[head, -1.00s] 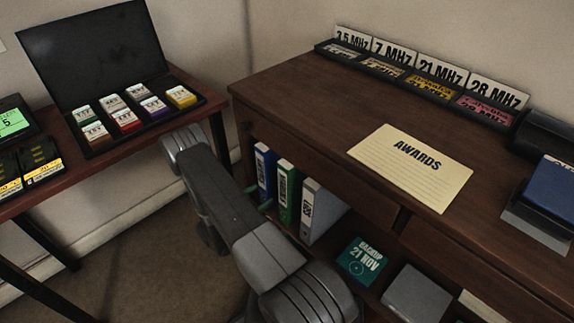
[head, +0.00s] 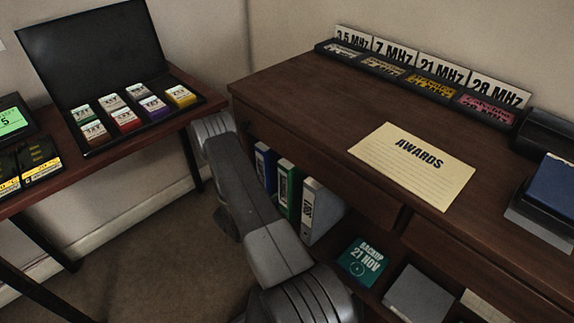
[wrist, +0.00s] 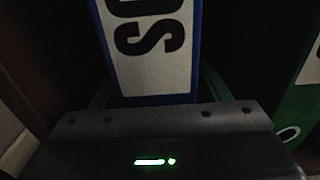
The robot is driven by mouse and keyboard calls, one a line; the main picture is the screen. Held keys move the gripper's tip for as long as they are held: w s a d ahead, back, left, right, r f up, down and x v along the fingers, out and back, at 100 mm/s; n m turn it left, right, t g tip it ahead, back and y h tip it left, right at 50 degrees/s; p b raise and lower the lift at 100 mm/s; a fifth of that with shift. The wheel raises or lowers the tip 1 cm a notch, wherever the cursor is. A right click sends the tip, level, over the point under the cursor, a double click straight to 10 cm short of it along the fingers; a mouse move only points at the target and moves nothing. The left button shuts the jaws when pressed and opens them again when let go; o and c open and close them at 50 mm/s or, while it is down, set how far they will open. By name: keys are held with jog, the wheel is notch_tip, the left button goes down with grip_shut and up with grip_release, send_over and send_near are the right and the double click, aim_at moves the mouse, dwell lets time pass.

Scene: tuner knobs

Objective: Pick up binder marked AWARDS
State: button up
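A blue binder (head: 265,166) stands at the left end of the row on the shelf under the desk. In the wrist view the blue binder (wrist: 150,84) fills the middle, and its pale label shows a large sideways S and part of another letter; the rest is cut off. My gripper (wrist: 158,88) is at its spine, with one dark green finger on each side. The fingers look spread, with no clear grip on the binder. In the head view my arm hides the gripper. A card lettered AWARDS (head: 412,168) lies on the desk top.
A green binder (head: 286,188) stands close to the right of the blue one, then a pale grey binder (head: 318,210). A teal backup box (head: 362,262) and a grey box (head: 418,294) are further right. A side table (head: 150,128) with a case of coloured boxes stands left.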

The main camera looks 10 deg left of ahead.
jog(key=c, duration=1.1)
jog(key=shift+c, duration=1.3)
jog(key=shift+r, duration=0.15)
